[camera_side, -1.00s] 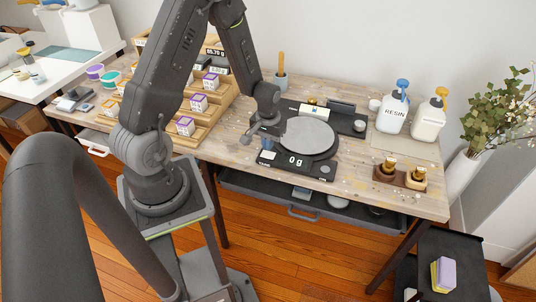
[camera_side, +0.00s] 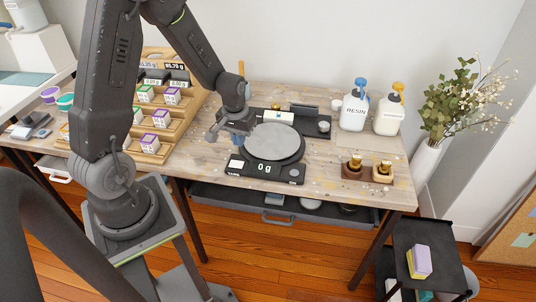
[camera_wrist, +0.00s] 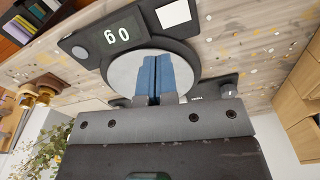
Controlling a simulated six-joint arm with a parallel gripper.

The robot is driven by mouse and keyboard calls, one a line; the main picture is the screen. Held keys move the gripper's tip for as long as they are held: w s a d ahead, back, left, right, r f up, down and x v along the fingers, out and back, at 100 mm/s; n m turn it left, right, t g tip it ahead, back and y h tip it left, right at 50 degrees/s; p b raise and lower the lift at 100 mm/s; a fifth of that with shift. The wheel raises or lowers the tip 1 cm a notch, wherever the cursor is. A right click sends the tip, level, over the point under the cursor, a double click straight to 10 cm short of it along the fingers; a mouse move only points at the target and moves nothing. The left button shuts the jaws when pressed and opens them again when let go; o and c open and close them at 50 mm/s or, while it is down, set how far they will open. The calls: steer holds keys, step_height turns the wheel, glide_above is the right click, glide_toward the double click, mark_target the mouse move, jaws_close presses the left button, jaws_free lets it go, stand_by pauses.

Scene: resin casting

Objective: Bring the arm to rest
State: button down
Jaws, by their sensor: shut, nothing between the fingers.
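My gripper (camera_side: 238,140) hangs above the bench at the left edge of a black scale in the side view. In the wrist view, its two blue fingers (camera_wrist: 156,76) are pressed together with nothing between them. The scale's round grey pan (camera_side: 276,141) is bare, and its display (camera_side: 264,168) reads 0 g. In the wrist view the pan (camera_wrist: 122,72) lies behind the fingertips, with the display (camera_wrist: 124,34) beyond. The fingers look apart from the scale, but the exact gap is unclear.
A stepped wooden rack (camera_side: 150,146) with small labelled boxes stands left of my gripper. A resin bottle (camera_side: 354,108) and a second pump bottle (camera_side: 389,115) stand at the back right.

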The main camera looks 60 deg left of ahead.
steer(key=s+d+r+m+t, duration=0.1)
steer(key=d+r+m, duration=0.1)
steer(key=d+r, duration=0.35)
steer(key=s+d+r+m+t, duration=0.1)
steer(key=d+r, duration=0.1)
steer(key=r, duration=0.6)
steer(key=s+d+r+m+t, duration=0.3)
steer(key=s+d+r, duration=0.5)
steer(key=s+r, duration=0.2)
steer(key=shift+s+d+m, duration=0.15)
steer(key=shift+s+m, duration=0.25)
